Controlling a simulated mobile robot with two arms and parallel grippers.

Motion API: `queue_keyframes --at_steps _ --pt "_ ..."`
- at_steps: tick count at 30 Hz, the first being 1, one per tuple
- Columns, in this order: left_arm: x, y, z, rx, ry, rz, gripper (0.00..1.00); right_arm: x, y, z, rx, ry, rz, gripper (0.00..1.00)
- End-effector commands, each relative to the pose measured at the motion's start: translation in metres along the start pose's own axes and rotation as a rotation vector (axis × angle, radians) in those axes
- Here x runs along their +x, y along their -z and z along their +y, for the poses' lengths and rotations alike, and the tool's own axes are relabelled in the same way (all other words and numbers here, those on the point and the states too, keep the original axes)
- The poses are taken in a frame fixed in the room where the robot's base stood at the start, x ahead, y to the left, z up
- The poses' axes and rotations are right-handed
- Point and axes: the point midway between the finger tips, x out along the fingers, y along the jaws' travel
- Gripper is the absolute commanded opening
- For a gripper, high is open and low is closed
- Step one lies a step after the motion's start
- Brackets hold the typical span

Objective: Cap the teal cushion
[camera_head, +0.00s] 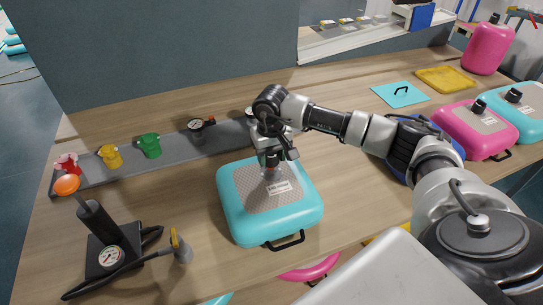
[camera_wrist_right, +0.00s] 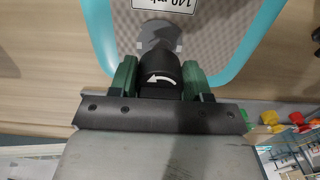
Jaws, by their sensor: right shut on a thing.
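The teal cushion (camera_head: 245,218) lies flat on the wooden table, with a grey patterned top, a white label and a black handle at its front edge. Its rim also shows in the right wrist view (camera_wrist_right: 268,32). My right gripper (camera_head: 271,160) is over the far part of its top. In the right wrist view, its green fingers (camera_wrist_right: 158,82) are shut on a black cap (camera_wrist_right: 160,66) with a white curved arrow. The cap's far end meets a grey round valve piece (camera_wrist_right: 160,34) on the cushion; I cannot tell whether it is seated. My left gripper is not in view.
A grey strip (camera_head: 178,158) with red, yellow and green fittings and a gauge lies behind. A black pump (camera_head: 102,225) with a hose stands at left. A pink cushion (camera_head: 470,135) and another teal cushion (camera_head: 530,120) with black caps lie at right.

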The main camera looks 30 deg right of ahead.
Motion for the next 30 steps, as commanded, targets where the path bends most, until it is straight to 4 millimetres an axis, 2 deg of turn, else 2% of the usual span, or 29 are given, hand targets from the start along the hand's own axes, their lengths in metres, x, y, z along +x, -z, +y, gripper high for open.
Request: queue_keyframes --at_steps 30 --pt "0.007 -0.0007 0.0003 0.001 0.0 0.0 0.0 -0.0003 0.0001 0.0004 0.0 -0.001 0.001 0.25"
